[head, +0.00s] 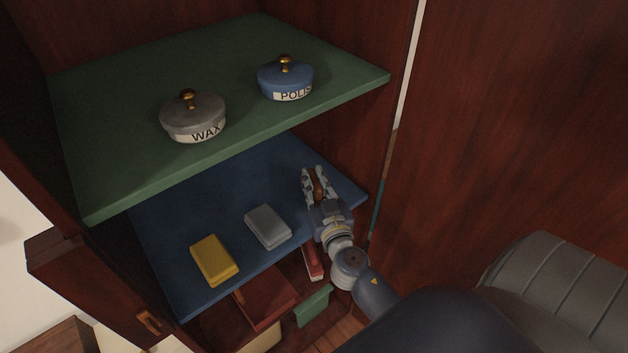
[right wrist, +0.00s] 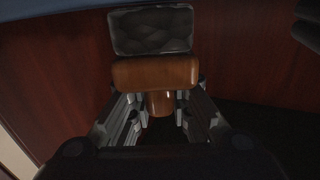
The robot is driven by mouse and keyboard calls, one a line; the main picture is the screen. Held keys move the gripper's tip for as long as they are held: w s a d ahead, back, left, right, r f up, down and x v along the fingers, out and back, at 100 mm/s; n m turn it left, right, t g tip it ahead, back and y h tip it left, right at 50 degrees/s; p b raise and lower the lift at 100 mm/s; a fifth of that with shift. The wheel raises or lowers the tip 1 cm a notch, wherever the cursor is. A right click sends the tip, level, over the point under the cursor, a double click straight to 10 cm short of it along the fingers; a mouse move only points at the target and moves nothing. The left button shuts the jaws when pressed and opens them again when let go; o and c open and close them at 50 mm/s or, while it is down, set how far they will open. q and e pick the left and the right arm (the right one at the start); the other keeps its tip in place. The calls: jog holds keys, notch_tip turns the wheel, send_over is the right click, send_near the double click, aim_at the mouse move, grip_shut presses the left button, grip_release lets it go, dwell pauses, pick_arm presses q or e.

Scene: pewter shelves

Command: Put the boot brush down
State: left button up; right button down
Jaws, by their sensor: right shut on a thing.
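My right gripper (head: 317,175) is over the right part of the blue shelf (head: 175,240) in the head view. It is shut on the boot brush (head: 318,188), of which only a little brown wood shows between the fingers. In the right wrist view the boot brush (right wrist: 155,72) has a brown wooden back, a short wooden handle and a grey block of bristles beyond. The fingers (right wrist: 160,108) stand on both sides of the handle. I cannot tell whether the brush touches the shelf. My left gripper is not in view.
A grey block (head: 268,227) and a yellow block (head: 214,260) lie on the blue shelf, left of my gripper. The green shelf (head: 110,130) above carries a WAX tin (head: 194,117) and a blue POLISH tin (head: 285,79). A dark red box (head: 265,298) is below. The cabinet wall is close right.

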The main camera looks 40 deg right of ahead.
jog(key=shift+f, duration=0.1)
jog(key=c, duration=1.7)
grip_release()
jog(key=shift+o, duration=1.1)
jog(key=shift+w, duration=0.1)
jog(key=shift+s, duration=0.2)
jog(key=b+v, duration=0.5)
jog(key=v, duration=0.6)
jog(key=shift+s+b, duration=0.35)
jog(key=shift+b, duration=0.05)
jog(key=shift+a, duration=0.1)
